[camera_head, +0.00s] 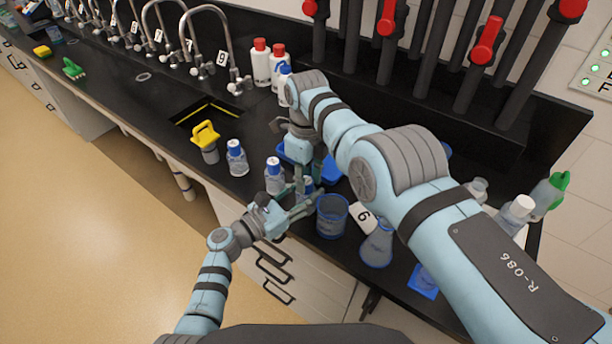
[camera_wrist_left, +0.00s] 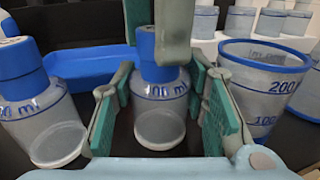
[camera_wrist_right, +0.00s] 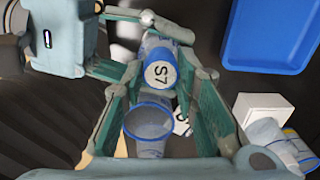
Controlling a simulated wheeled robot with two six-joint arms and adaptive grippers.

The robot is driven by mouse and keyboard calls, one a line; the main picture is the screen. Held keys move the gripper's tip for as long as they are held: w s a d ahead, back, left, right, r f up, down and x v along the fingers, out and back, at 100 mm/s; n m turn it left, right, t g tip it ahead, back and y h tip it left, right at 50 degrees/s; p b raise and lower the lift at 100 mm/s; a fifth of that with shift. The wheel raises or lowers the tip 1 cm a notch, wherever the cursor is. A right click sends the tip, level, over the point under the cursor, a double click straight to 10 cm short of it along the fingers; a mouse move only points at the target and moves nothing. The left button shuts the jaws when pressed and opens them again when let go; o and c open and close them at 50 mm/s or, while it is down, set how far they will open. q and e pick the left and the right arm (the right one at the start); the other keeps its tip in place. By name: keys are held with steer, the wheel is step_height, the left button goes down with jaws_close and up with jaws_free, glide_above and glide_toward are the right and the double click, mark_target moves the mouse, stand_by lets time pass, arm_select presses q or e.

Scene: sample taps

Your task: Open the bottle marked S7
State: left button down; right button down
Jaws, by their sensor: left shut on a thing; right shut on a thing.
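The bottle marked S7 is a clear bottle with a blue cap, standing upright between my two grippers. In the left wrist view its body (camera_wrist_left: 160,108) sits between the pads of my left gripper (camera_wrist_left: 165,112), which is shut on it. In the right wrist view its blue cap (camera_wrist_right: 160,73), with S7 on a white top, is between the fingers of my right gripper (camera_wrist_right: 163,85), shut on the cap from above. The cap appears to be on the bottle. In the head view my left gripper (camera_head: 302,203) and right gripper (camera_head: 311,176) mostly hide the bottle.
Two similar blue-capped bottles (camera_head: 273,176) (camera_head: 236,158) stand to the left. A blue-rimmed beaker (camera_head: 332,218) and a flask (camera_head: 377,247) stand close on the right. A blue tray (camera_wrist_left: 95,66) lies behind. A sink (camera_head: 188,119) opens at the left.

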arm_select(q)
steer(key=shift+f, duration=0.1)
arm_select(e)
steer(key=n, duration=0.4)
steer(key=shift+n, duration=0.4)
steer(key=n, duration=0.4)
steer(key=shift+n, duration=0.3)
steer(key=n, duration=0.4)
steer(key=shift+r, duration=0.1)
steer(key=n, duration=0.4)
steer(key=shift+n, duration=0.4)
steer(key=n, duration=0.9)
steer(key=shift+n, duration=0.3)
steer(key=n, duration=0.9)
steer(key=shift+a, duration=0.1)
steer(key=n, duration=1.7)
